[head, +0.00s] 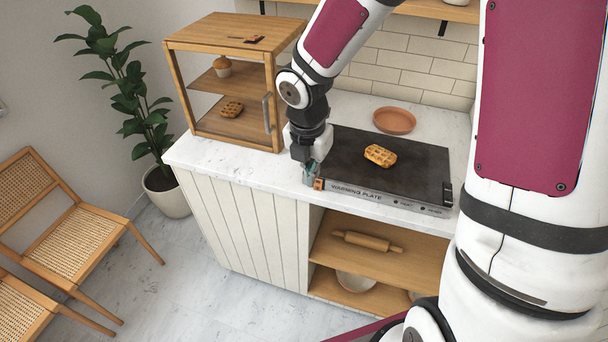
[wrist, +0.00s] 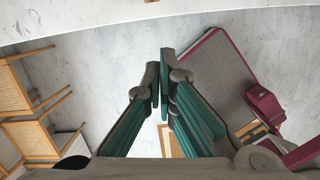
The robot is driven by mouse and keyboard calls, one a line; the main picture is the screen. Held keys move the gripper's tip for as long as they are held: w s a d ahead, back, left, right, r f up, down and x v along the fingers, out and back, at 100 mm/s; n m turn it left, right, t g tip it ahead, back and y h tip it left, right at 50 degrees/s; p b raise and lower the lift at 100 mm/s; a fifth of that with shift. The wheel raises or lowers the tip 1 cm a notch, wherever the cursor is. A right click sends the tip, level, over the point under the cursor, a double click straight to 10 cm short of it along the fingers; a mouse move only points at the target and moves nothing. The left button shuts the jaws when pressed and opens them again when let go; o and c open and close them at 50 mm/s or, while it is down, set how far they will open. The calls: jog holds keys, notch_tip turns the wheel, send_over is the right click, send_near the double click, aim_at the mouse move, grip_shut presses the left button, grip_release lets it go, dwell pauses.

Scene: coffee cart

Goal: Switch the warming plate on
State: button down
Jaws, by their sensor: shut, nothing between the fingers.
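The warming plate (head: 345,150) is a flat black slab on the white counter, with a grey front panel lettered "WARMING PLATE". A waffle (head: 380,155) lies on it. A small dark part (head: 447,194) shows at the panel's right end, and small marks sit left of it. A small orange-brown piece (head: 319,184) shows at the panel's left end, beside my gripper (head: 309,178). My gripper points down at the plate's front left corner, shut and empty. Whether it touches the plate or that piece, I cannot tell. In the wrist view its teal-padded fingers (wrist: 164,82) meet above the floor.
A wooden display case (head: 235,80) with pastries stands left of the plate. A terracotta dish (head: 394,120) sits behind it. Open shelves below hold a rolling pin (head: 367,241) and bowls. Chairs (head: 75,215) and a potted plant (head: 165,190) stand left; floor between is clear.

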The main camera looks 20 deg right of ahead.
aim_at(314, 197)
jog(key=shift+w+a+f+n, duration=0.1)
jog(key=shift+a+f+n, duration=0.1)
jog(key=shift+f+n, duration=0.25)
jog(key=shift+a+f+n, duration=0.2)
jog(key=shift+f+n, duration=0.15)
jog(key=shift+f, duration=0.1)
jog(key=w+f, duration=0.1)
jog(key=f, duration=0.2)
jog(key=w+d+f, duration=0.1)
jog(key=f, duration=0.2)
jog(key=w+d+f, duration=0.1)
jog(key=f, duration=0.3)
jog(key=shift+d+f, duration=0.1)
jog(key=shift+d, duration=0.1)
jog(key=shift+w+d+f, duration=0.1)
jog(key=shift+w+d, duration=0.25)
jog(key=shift+w, duration=0.25)
jog(key=shift+w+d+f+b, duration=0.2)
jog(key=shift+w+f+b, duration=0.1)
jog(key=shift+f+b, duration=0.05)
jog(key=shift+r, duration=0.2)
